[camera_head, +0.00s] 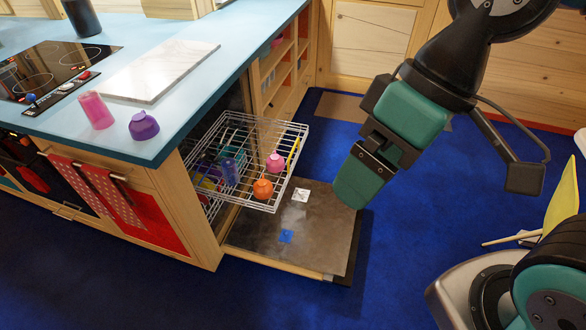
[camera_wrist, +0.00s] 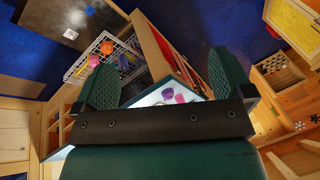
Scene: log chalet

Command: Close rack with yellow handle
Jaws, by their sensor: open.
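The wire rack (camera_head: 245,205) is pulled out of the dishwasher under the counter. Its yellow handle (camera_head: 294,156) is a thin strip on the rack's right side. Inside it are an orange cup (camera_head: 263,189), a pink cup (camera_head: 275,162) and a blue cup (camera_head: 229,172). My gripper (camera_head: 361,185) hangs to the right of the rack, apart from it, above the blue floor. In the wrist view, my gripper (camera_wrist: 162,78) has its two green fingers wide apart with nothing between them. The rack (camera_wrist: 122,45) shows there at upper left, partly behind the left finger.
The dishwasher door (camera_head: 325,225) lies open below the rack. Blue floor (camera_head: 395,240) is clear right of the door.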

